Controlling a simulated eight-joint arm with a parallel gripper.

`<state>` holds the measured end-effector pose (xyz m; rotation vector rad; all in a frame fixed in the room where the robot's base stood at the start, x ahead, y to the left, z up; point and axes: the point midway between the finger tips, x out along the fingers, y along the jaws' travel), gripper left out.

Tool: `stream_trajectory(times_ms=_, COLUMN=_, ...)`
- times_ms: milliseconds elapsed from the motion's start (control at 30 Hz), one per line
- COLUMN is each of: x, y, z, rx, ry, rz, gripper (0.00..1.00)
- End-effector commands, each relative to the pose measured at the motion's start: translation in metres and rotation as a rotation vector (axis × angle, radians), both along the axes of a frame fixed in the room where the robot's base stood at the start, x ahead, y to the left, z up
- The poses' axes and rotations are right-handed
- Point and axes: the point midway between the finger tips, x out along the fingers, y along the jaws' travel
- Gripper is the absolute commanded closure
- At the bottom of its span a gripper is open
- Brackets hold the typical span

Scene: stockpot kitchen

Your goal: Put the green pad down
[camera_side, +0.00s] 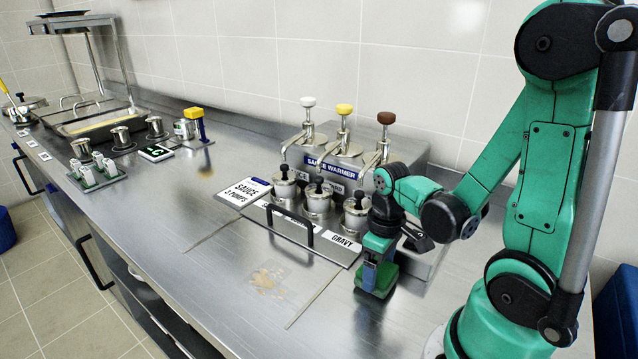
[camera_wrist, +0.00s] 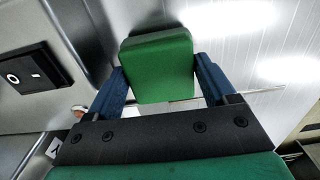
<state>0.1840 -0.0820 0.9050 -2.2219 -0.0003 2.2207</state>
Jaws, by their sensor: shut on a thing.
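The green pad (camera_wrist: 158,64) is a thick block held between the two blue fingers of my gripper (camera_wrist: 160,88) in the wrist view. In the side view my gripper (camera_side: 375,276) points down near the counter, right of the sauce warmer, with the green pad (camera_side: 378,283) at its tips. The pad is at or just above the steel counter (camera_side: 230,290); I cannot tell whether it touches.
The sauce warmer (camera_side: 336,161) with pump tops and lidded pots stands just behind and left of my gripper. A brownish smear (camera_side: 266,279) lies on the counter to the left. A yellow-topped item (camera_side: 194,113) stands farther back. The front counter is mostly clear.

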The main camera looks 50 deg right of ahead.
Motion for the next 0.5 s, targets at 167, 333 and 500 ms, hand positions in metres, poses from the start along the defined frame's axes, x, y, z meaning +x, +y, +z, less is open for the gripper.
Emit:
stream_trajectory(times_ms=167, x=-0.0004, y=0.0002, z=-0.0030, rx=0.000, ry=0.000, rz=0.000, gripper=0.72)
stream_trajectory(times_ms=333, x=-0.0004, y=0.0002, z=-0.0028, rx=0.000, ry=0.000, rz=0.000, gripper=0.11)
stream_trajectory(times_ms=500, x=-0.0004, y=0.0002, z=-0.0027, rx=0.000, ry=0.000, rz=0.000, gripper=0.00)
